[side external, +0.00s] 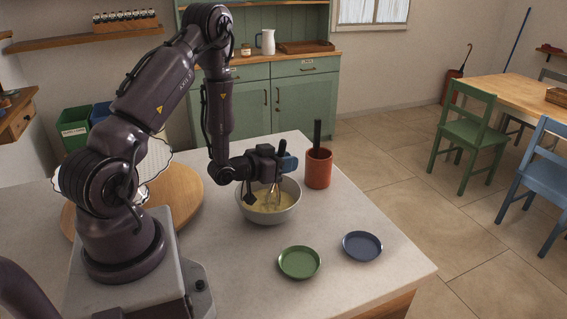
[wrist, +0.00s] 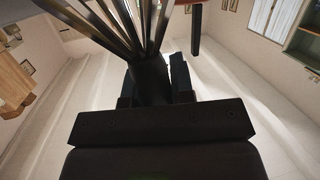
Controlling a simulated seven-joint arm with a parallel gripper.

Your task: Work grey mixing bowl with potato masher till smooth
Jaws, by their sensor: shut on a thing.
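The grey mixing bowl (side external: 284,214) stands on the counter in the side view, with a pale yellow mass (side external: 262,205) in it. My gripper (side external: 270,165) is above the bowl, shut on the dark handle of a tool. The tool's several thin metal wires (side external: 273,194) reach down into the bowl and look like a whisk, not a potato masher. In the wrist view, my gripper (wrist: 155,92) holds the dark handle with the wires (wrist: 125,25) spreading from it. The wire ends are hidden in the yellow mass.
A red-orange crock (side external: 318,172) with a dark-handled tool (side external: 317,132) upright in it stands just behind and right of the bowl. Its tool's head is hidden. A green plate (side external: 299,262) and a blue plate (side external: 362,246) lie nearer the front. A round wooden board (side external: 185,190) is left.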

